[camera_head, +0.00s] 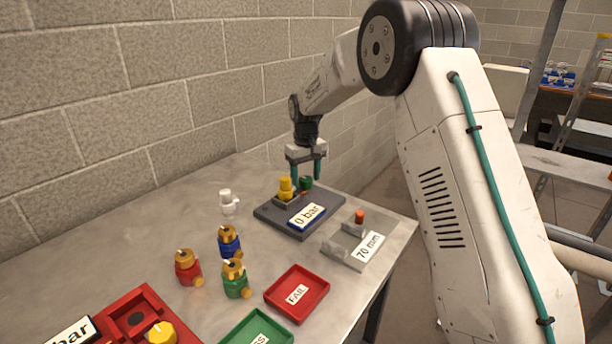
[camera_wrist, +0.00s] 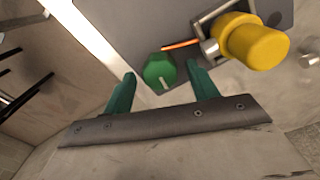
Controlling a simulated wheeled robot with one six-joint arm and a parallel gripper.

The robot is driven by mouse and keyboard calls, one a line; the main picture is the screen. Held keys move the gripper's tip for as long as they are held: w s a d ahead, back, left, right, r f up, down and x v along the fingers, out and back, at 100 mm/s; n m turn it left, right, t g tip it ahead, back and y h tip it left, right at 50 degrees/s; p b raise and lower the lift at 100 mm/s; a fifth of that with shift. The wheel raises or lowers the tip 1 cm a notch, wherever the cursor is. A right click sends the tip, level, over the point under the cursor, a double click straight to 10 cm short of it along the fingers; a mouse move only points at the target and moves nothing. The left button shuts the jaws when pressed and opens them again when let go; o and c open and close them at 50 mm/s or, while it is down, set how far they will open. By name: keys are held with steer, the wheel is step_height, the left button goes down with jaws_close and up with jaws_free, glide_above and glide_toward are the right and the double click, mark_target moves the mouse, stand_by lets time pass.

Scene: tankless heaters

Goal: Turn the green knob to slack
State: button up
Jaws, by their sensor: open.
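The green knob (camera_wrist: 159,72) sits on a dark grey plate and has a pale pointer line on its face. In the head view the knob (camera_head: 306,182) shows at the back of the plate, right of a yellow part. My gripper (camera_wrist: 160,85) is open. Its green fingers are apart, with the knob between and just beyond their tips in the wrist view. In the head view my gripper (camera_head: 306,180) is above the back of the plate, and its right finger is close to the knob. I cannot tell whether either finger touches it.
A yellow cylinder (camera_wrist: 254,42) on a metal fitting stands right beside the knob. A grey "70 mm" block (camera_head: 350,243), red FAIL tray (camera_head: 322,285) and several valves stand nearer. The block wall is behind.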

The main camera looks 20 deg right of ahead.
mark_target(306, 178)
step_height(306, 178, up, 8)
steer(key=shift+f, duration=0.1)
stand_by(0.4)
steer(key=s+d+r+m, duration=0.1)
steer(key=s+r, duration=0.1)
steer(key=s, duration=1.4)
steer(key=s+d+r+m+t, duration=0.1)
steer(key=s+r, duration=0.1)
steer(key=s, duration=1.4)
steer(key=s+d+r+m, duration=0.1)
steer(key=s+r, duration=0.1)
steer(key=s, duration=1.5)
steer(key=shift+r, duration=0.3)
